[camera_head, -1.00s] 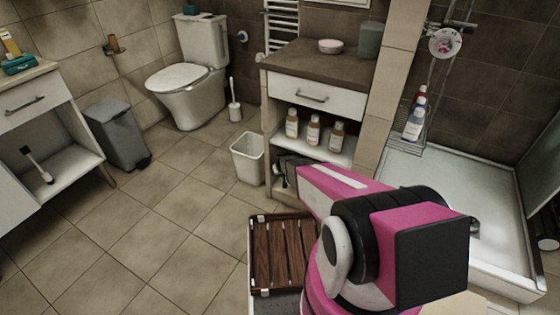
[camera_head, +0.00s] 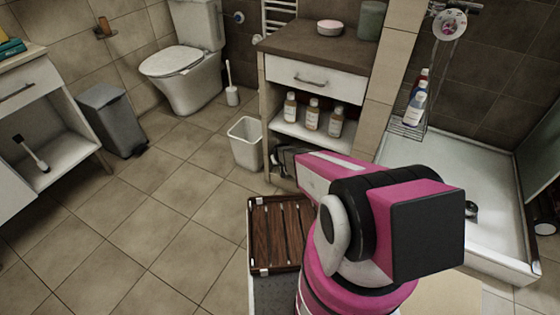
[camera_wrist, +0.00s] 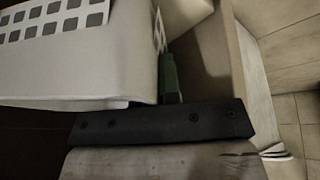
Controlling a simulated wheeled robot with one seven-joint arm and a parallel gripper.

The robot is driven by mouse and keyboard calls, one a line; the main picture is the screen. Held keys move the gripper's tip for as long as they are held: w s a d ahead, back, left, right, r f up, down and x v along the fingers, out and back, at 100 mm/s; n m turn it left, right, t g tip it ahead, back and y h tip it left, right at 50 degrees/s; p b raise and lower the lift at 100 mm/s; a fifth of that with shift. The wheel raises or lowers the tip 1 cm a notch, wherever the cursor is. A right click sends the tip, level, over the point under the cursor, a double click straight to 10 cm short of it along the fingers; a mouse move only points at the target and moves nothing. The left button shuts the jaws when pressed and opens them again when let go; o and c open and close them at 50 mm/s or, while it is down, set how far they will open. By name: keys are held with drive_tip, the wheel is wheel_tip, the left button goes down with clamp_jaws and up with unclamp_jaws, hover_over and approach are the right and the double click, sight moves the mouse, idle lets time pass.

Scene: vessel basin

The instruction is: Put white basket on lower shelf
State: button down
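A white basket wall (camera_wrist: 80,65) with rows of square holes fills the upper left of the wrist view, very close to my gripper. I cannot make out this basket in the head view, where my arm covers the lower part of the cabinet. My gripper (camera_head: 284,161) is at the cabinet's lower opening, below the shelf (camera_head: 306,138) with bottles. In the wrist view a dark bolted bar crosses below the basket, and a small green piece (camera_wrist: 170,78) shows beside it. The fingertips are hidden, so I cannot tell whether they grip the basket.
A white bin (camera_head: 246,146) stands on the floor just left of the cabinet (camera_head: 311,80). Several bottles (camera_head: 312,115) stand on the shelf above my gripper. A slatted wooden top (camera_head: 280,232) is in front. The shower tray (camera_head: 450,190) is right. Floor at left is clear.

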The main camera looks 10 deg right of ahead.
drive_tip(key=shift+f, duration=0.45)
drive_tip(key=shift+f, duration=0.55)
drive_tip(key=c, duration=1.2)
unclamp_jaws()
drive_tip(key=shift+c, duration=0.2)
